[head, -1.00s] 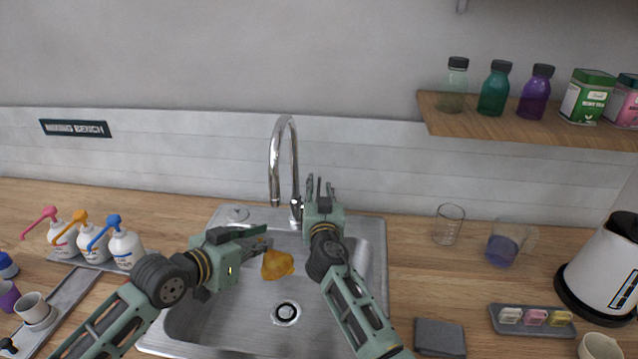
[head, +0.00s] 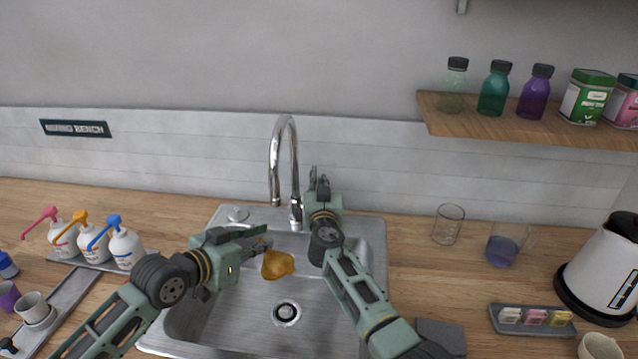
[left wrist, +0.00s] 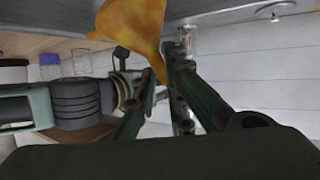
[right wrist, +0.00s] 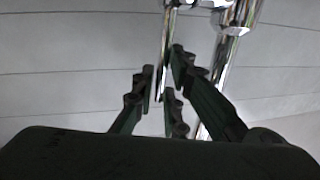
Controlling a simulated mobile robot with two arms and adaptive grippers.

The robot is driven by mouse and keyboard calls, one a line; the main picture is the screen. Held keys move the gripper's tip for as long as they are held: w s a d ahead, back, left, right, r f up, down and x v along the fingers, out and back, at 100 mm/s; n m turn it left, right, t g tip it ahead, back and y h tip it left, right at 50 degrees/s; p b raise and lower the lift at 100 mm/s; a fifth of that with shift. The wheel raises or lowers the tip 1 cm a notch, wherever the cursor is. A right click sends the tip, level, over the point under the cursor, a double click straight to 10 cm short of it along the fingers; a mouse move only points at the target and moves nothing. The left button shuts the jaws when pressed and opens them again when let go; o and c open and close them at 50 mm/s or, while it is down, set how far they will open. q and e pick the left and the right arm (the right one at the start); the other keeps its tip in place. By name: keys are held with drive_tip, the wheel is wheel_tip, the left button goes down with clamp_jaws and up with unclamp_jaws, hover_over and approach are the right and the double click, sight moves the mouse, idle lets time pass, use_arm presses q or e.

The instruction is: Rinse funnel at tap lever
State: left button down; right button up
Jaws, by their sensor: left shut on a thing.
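The funnel (head: 277,265) is amber and hangs over the sink basin. My left gripper (head: 262,241) is shut on its edge; in the left wrist view the funnel (left wrist: 130,25) hides part of the fingertips. The chrome tap (head: 291,150) curves up behind the basin, its spout end left of my right gripper. My right gripper (head: 319,180) is at the right side of the tap. In the right wrist view the thin tap lever (right wrist: 165,55) runs between its fingers (right wrist: 160,80). I cannot tell whether both fingers touch the lever. No water is visible.
The steel sink (head: 225,310) lies below both arms. Pump bottles (head: 125,248) stand at the left. A clear glass (head: 447,225), a beaker with blue liquid (head: 503,247) and a kettle (head: 605,265) stand at the right. A shelf (head: 520,120) overhangs the right side.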

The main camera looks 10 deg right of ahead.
clamp_jaws()
drive_tip(key=shift+f, duration=0.1)
drive_tip(key=shift+s+a+t, duration=0.15)
drive_tip(key=shift+s+t, duration=0.35)
drive_tip(key=shift+t, duration=0.2)
idle(0.3)
drive_tip(key=o, duration=0.5)
unclamp_jaws()
drive_tip(key=shift+s, duration=0.1)
drive_tip(key=shift+o, duration=0.2)
drive_tip(key=shift+s+a+f, duration=0.1)
drive_tip(key=shift+s+a, duration=0.05)
drive_tip(key=shift+s, duration=0.4)
drive_tip(key=s+a+f, duration=0.1)
drive_tip(key=s, duration=0.9)
drive_tip(key=shift+s+f, duration=0.15)
drive_tip(key=shift+s, duration=0.2)
